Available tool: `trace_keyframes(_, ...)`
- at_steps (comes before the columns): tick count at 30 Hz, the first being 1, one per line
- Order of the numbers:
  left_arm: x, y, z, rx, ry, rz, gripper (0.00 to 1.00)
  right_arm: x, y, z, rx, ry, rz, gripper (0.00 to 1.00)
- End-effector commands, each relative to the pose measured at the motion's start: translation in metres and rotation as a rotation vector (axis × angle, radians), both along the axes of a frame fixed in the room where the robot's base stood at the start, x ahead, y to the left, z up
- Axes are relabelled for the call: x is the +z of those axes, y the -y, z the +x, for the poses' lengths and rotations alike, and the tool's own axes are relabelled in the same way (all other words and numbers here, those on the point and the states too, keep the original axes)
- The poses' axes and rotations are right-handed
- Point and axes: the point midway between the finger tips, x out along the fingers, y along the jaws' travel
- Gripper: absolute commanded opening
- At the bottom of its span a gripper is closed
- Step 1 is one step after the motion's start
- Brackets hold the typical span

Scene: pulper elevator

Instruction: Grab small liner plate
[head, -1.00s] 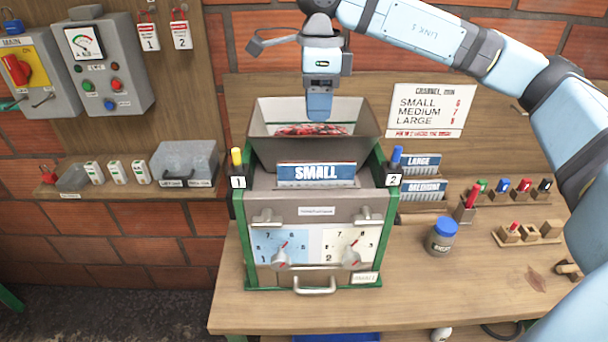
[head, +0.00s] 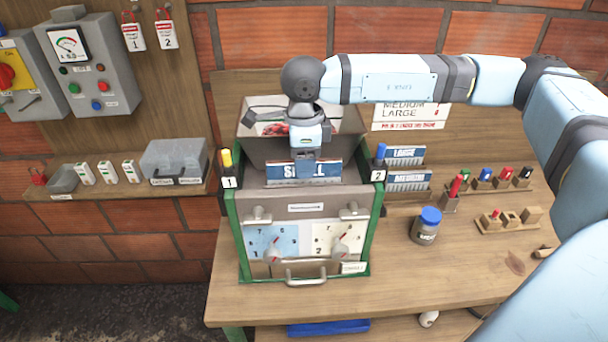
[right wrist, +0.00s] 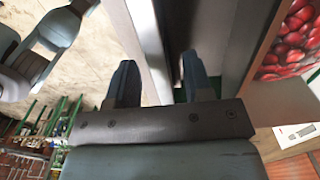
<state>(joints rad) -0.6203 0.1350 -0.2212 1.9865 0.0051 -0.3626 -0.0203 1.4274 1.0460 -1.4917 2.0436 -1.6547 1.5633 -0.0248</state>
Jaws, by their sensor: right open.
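The small liner plate (head: 280,174), a blue and white plate marked SMALL, stands upright in the top of the grey and green pulper (head: 310,212). My right gripper (head: 306,172) points down in front of the plate's middle and hides part of its lettering. In the right wrist view its two fingers (right wrist: 160,80) are apart, with a pale upright plate edge (right wrist: 146,40) between them. I cannot tell whether either finger touches it. My left gripper is not in view.
The hopper (head: 270,150) with red cherries rises just behind the plate. The LARGE plate (head: 405,157) and MEDIUM plate (head: 409,181) stand in a rack to the right. The bench front right is mostly clear.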

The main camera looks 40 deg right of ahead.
Motion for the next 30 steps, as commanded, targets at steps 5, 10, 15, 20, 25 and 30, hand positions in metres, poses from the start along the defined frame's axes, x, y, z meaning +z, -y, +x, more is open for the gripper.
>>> trace_keyframes(5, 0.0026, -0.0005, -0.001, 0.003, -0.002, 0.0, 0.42, -0.0111, 0.0002, 0.0, 0.0, 0.001, -0.001, 0.47)
trace_keyframes(10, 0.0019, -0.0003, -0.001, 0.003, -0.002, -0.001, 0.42, -0.0116, 0.0002, 0.0, 0.0, 0.001, -0.001, 0.47)
trace_keyframes(15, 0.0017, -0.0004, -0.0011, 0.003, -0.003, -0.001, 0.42, -0.0114, 0.0002, 0.0, 0.0, 0.001, -0.001, 0.1)
trace_keyframes(20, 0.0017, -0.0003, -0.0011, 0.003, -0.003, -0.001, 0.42, -0.0108, 0.0002, 0.0003, 0.0, 0.001, 0.0, 0.0)
trace_keyframes(25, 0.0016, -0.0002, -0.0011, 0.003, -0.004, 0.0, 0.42, -0.0106, 0.0002, 0.0002, 0.0, 0.001, 0.0, 0.0)
trace_keyframes(30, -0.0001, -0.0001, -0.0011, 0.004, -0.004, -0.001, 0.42, -0.0054, 0.0003, 0.0006, 0.0, 0.003, -0.001, 0.0)
